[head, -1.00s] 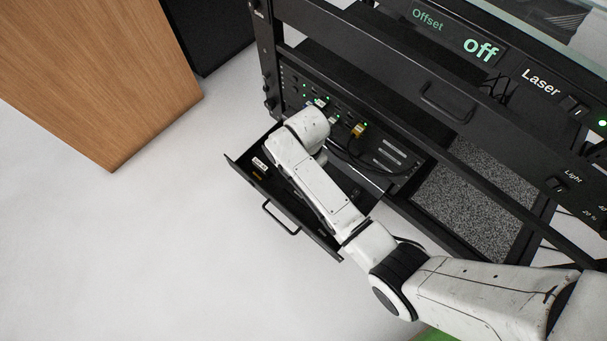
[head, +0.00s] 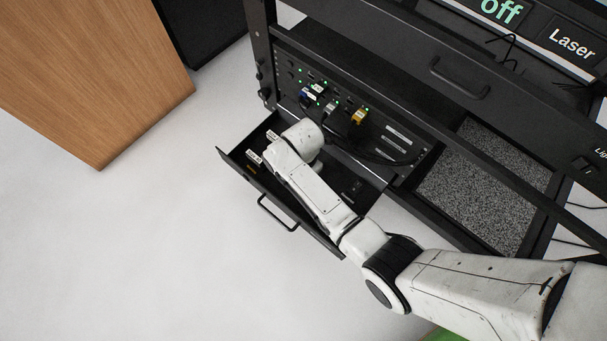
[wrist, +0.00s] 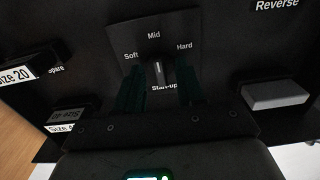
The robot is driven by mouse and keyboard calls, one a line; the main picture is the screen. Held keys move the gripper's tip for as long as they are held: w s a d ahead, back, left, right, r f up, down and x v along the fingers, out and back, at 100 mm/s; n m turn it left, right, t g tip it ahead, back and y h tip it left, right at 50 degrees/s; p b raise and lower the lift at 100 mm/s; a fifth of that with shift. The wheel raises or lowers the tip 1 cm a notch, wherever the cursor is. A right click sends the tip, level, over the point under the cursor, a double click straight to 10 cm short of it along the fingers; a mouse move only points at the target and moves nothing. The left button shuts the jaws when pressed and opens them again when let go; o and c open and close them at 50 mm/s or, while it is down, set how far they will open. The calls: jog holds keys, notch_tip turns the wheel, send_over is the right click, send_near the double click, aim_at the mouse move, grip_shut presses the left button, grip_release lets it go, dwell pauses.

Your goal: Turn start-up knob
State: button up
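The start-up knob (wrist: 157,71) is a small dark knob with a pale pointer line in the wrist view. It sits on a plate marked Soft, Mid and Hard, with Start-up below it. The line points up towards Mid. My gripper (wrist: 160,83) has one dark finger on each side of the knob, with visible gaps, so it looks open. Whether the fingertips reach down to the knob's level is unclear. In the head view my arm's end is over the pulled-out black drawer (head: 233,165) and hides the knob and fingers.
Size-labelled black blocks (wrist: 30,72) lie left of the knob, and a grey block (wrist: 273,95) lies right. The drawer handle (head: 277,213) faces the open floor. The rack panel with cables (head: 335,112) rises behind the drawer. A wooden cabinet (head: 95,75) stands at the left.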

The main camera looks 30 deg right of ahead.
grip_shut()
dwell(0.3)
jog(key=shift+r+m+p, duration=0.1)
jog(key=shift+m+p, duration=0.2)
jog(key=shift+r+m+p, duration=0.1)
jog(key=shift+m+p, duration=0.7)
jog(key=shift+m, duration=0.1)
jog(key=m+p, duration=0.1)
jog(key=m, duration=0.1)
jog(key=shift+m+p, duration=0.3)
jog(key=shift+p, duration=0.05)
jog(key=m+p, duration=0.1)
jog(key=m, duration=0.2)
jog(key=shift+f+m+p, duration=0.2)
jog(key=shift+m+p, duration=0.5)
jog(key=shift+m, duration=1.2)
